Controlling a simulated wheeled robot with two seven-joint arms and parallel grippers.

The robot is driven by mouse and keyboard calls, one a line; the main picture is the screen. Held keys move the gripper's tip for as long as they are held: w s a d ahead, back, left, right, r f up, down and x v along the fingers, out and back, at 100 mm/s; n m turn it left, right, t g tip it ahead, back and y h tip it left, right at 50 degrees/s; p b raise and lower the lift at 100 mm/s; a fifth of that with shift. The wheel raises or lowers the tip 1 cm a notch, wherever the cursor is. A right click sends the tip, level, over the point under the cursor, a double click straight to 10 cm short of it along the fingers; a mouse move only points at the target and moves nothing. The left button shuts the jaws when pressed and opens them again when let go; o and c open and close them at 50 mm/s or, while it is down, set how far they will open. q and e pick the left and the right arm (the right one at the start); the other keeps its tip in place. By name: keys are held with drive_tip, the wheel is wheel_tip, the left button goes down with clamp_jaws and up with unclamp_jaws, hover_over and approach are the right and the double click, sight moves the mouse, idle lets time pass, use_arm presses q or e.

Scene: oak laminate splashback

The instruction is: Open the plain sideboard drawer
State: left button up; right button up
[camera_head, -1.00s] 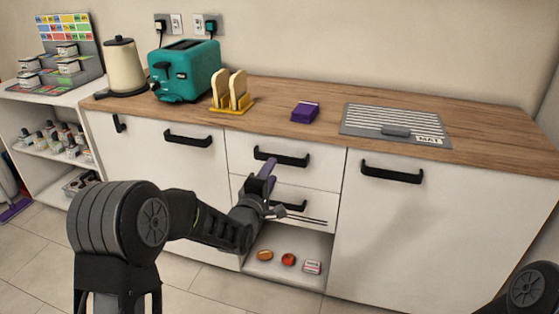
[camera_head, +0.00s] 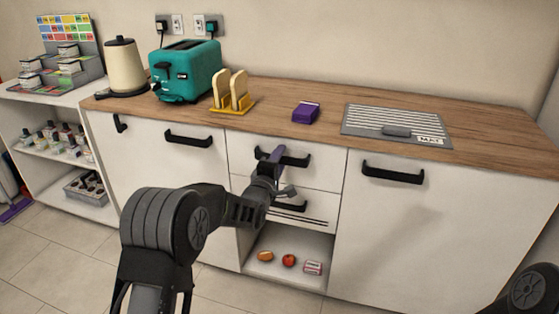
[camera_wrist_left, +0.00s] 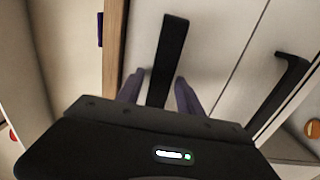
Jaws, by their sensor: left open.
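The plain upper drawer (camera_head: 240,150) of the white sideboard is shut, with a black bar handle (camera_head: 298,160). Below it is a shut drawer with dark stripes (camera_head: 300,219) and its own black handle (camera_head: 292,207). My left gripper (camera_head: 273,157) is at the upper handle, hiding part of it. In the left wrist view, the upper handle (camera_wrist_left: 170,50) runs between the two open purple fingers of my left gripper (camera_wrist_left: 158,92). I cannot tell whether they touch it. The lower handle (camera_wrist_left: 283,88) is to the right there. My right gripper is out of view.
On the wooden worktop (camera_head: 280,112) are a teal toaster (camera_head: 185,72), a toast rack (camera_head: 233,95), a purple box (camera_head: 306,112) and a grey mat (camera_head: 395,124). An open shelf (camera_head: 275,243) below the drawers holds small food items. Cupboard doors flank the drawers.

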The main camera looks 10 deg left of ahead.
use_arm(q)
clamp_jaws()
idle(0.3)
idle(1.1)
